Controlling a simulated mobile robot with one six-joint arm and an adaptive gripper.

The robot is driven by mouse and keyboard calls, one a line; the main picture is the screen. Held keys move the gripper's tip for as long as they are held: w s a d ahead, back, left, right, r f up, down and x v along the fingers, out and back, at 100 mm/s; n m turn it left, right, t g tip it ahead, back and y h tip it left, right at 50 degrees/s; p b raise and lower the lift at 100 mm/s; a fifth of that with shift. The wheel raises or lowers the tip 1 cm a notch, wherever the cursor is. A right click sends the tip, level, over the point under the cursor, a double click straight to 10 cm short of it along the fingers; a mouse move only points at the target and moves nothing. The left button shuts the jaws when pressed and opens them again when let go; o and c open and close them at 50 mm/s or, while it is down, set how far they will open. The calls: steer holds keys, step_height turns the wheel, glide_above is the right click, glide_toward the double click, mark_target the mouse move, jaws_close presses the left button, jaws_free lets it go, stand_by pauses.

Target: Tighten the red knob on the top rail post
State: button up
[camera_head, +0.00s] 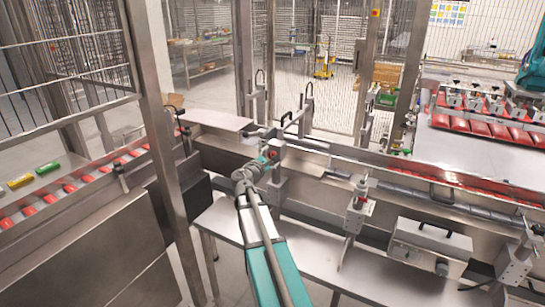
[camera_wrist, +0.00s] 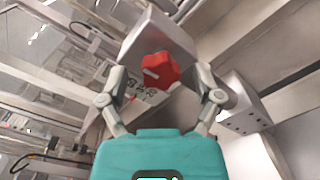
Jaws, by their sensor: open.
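The red knob (camera_wrist: 160,70) sits on the end of a grey metal block, the rail post (camera_wrist: 163,32), in the wrist view. My gripper (camera_wrist: 158,78) is open, with one finger on each side of the knob. A gap shows between each finger and the knob, so I see no clear contact. The gripper's fingers are too small to make out there.
A metal rail (camera_head: 420,184) runs right from the post, with a clamp post (camera_head: 357,205) on it. A grey box with a handle (camera_head: 430,248) is at lower right. A steel frame upright (camera_head: 160,120) stands left of my arm. Red packs lie on the left conveyor (camera_head: 70,187).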

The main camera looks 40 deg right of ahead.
steer(key=shift+w+d, duration=0.1)
steer(key=shift+d, duration=0.25)
steer(key=c, duration=1.1)
steer(key=shift+c, duration=0.2)
steer(key=shift+m, duration=0.5)
steer(key=o, duration=1.1)
steer(key=shift+o, duration=0.2)
steer(key=shift+a, duration=0.15)
steer(key=v, duration=1.1)
steer(key=shift+a, duration=0.4)
